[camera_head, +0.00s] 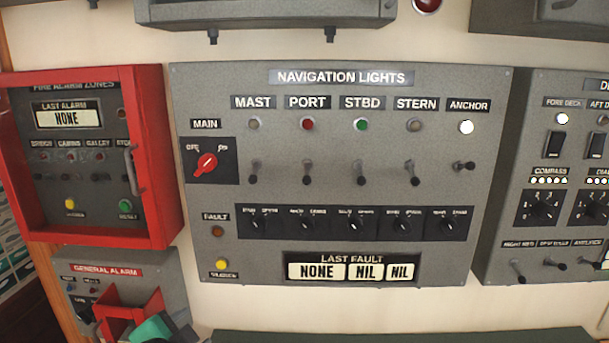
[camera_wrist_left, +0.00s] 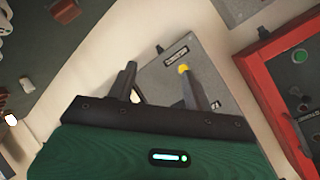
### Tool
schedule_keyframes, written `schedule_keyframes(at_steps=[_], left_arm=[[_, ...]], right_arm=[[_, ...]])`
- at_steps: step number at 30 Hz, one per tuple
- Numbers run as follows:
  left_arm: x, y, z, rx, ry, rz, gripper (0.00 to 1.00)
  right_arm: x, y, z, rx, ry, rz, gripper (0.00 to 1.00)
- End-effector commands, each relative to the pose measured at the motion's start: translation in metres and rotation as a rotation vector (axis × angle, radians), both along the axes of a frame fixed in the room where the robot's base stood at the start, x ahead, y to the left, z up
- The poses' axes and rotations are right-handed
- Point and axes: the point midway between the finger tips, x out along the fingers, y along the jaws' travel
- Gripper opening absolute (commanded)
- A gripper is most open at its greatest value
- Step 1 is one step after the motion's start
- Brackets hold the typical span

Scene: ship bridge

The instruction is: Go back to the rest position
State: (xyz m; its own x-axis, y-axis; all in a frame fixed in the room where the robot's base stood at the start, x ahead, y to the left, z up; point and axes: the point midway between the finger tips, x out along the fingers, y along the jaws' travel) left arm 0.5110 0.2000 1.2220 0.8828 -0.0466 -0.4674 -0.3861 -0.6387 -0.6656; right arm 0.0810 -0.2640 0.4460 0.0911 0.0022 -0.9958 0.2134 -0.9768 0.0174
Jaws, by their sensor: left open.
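My left gripper (camera_wrist_left: 158,72) is open, with its two dark fingers apart and nothing held between them. Its green body fills the lower part of the left wrist view. Beyond the fingers is a grey panel with a yellow button (camera_wrist_left: 184,69), seen near the right finger. In the head view only a small green part of the left gripper (camera_head: 152,328) shows at the bottom left edge, in front of the general alarm panel (camera_head: 108,269). Its fingers cannot be made out there. My right gripper is in neither view.
The navigation lights panel (camera_head: 340,189) fills the middle, its anchor lamp (camera_head: 466,127) lit white. The red-framed fire alarm box (camera_head: 161,150) juts out at left; it also shows in the left wrist view (camera_wrist_left: 256,80). Another switch panel (camera_head: 500,220) stands at right.

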Motion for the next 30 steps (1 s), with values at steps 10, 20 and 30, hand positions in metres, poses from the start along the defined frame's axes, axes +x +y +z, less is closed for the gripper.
schedule_keyframes(at_steps=[10, 20, 30], left_arm=[[-0.070, 0.010, -0.132, -0.232, 0.331, 0.183, 0.51], [-0.163, 0.021, -0.225, -0.383, 0.607, 0.410, 0.51], [-0.232, 0.029, -0.280, -0.446, 0.775, 0.583, 0.51]], right_arm=[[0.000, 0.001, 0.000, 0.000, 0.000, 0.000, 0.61], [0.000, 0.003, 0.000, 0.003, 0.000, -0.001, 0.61], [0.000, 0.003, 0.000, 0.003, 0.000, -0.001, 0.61]])
